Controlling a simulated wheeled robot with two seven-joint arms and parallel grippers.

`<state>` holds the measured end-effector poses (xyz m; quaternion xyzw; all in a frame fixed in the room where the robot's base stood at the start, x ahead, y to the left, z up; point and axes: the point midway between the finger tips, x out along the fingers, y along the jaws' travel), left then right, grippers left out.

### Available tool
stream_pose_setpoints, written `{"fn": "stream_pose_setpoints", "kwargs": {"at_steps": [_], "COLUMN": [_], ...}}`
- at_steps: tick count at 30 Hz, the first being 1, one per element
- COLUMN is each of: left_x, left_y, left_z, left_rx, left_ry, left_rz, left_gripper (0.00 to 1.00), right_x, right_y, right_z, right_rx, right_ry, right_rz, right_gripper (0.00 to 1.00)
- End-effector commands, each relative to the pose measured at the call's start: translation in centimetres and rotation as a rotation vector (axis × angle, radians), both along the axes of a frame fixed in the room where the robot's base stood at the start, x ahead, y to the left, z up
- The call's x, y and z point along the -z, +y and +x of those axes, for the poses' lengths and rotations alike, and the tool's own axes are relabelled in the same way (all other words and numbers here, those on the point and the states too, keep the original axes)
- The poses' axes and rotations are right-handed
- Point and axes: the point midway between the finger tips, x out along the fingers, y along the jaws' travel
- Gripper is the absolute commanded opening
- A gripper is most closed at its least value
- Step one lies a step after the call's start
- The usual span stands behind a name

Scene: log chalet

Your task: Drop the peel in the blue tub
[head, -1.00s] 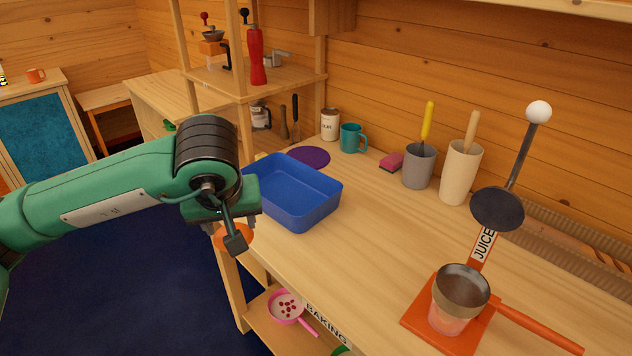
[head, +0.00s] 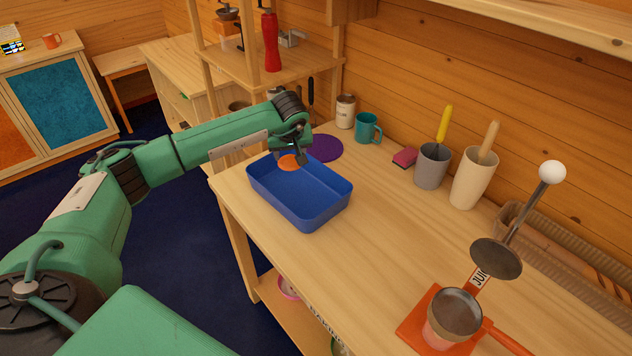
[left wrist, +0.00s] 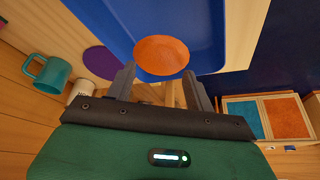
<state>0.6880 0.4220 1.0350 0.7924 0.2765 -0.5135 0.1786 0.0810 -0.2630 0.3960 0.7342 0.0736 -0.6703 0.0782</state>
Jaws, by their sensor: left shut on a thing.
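The blue tub (head: 318,208) stands on the wooden worktop near its left end. The orange peel (head: 288,162) is a round half-shell. My left gripper (head: 293,158) is shut on it and holds it at the far left part of the tub, over its opening. In the left wrist view the peel (left wrist: 161,56) sits at the fingertips, with the blue tub (left wrist: 110,18) behind it. I cannot tell the exact height of the peel above the tub floor. My right gripper is not in view.
The juicer (head: 483,257), with a cup below it, is at the front right. A grey pot (head: 431,168) and cream pot (head: 470,182) stand right. Worktop between tub and juicer is clear.

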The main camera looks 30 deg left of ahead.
Motion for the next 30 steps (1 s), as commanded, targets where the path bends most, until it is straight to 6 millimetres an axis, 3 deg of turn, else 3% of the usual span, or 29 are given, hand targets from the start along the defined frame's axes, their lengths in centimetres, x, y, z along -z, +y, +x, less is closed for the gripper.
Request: {"fn": "stream_pose_setpoints", "kwargs": {"at_steps": [16, 26, 27, 30], "left_x": [5.5, 5.9, 5.9, 5.9], "left_y": [-0.1, 0.0, -0.1, -0.1], "left_z": [0.0, 0.0, 0.0, 0.0], "left_rx": [-0.001, -0.001, 0.000, 0.000], "left_ry": [0.001, 0.000, 0.000, 0.000], "left_rz": [-0.002, -0.002, -0.001, -0.001], "left_gripper": [0.27, 0.27, 0.55, 0.75], "right_x": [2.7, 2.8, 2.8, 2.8], "right_y": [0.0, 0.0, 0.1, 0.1], "right_z": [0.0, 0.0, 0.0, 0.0], "right_rx": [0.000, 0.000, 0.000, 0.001], "right_ry": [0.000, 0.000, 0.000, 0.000], "right_rz": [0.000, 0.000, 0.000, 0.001], "right_gripper": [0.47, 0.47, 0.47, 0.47]}}
